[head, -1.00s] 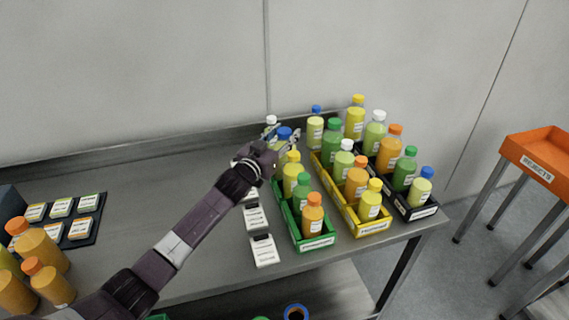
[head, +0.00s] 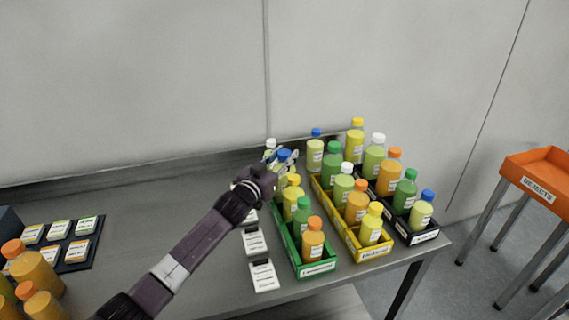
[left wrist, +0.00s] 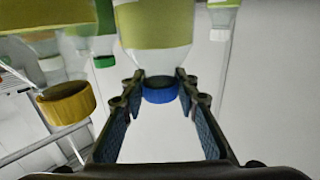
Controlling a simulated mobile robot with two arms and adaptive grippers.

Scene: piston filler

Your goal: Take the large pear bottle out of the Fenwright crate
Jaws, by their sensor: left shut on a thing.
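My left gripper (head: 277,162) reaches to the far end of the green crate (head: 317,268). It is shut on a blue-capped bottle (head: 284,155) at its neck. In the left wrist view the blue cap (left wrist: 160,90) sits between the two fingers (left wrist: 158,112), with a yellow-green label beyond it. The gripper hides much of this bottle in the head view. A yellow crate (head: 374,252) and a black crate (head: 425,236) stand to the right, both holding bottles. The crate names are too small to read surely. My right gripper is not in view.
A white-capped bottle (head: 271,144) stands close behind the held one. White cards (head: 263,275) lie left of the green crate. A dark tray of labels (head: 88,250) and orange-capped bottles (head: 35,265) are at left. An orange rejects tray (head: 540,165) stands right, apart from the table.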

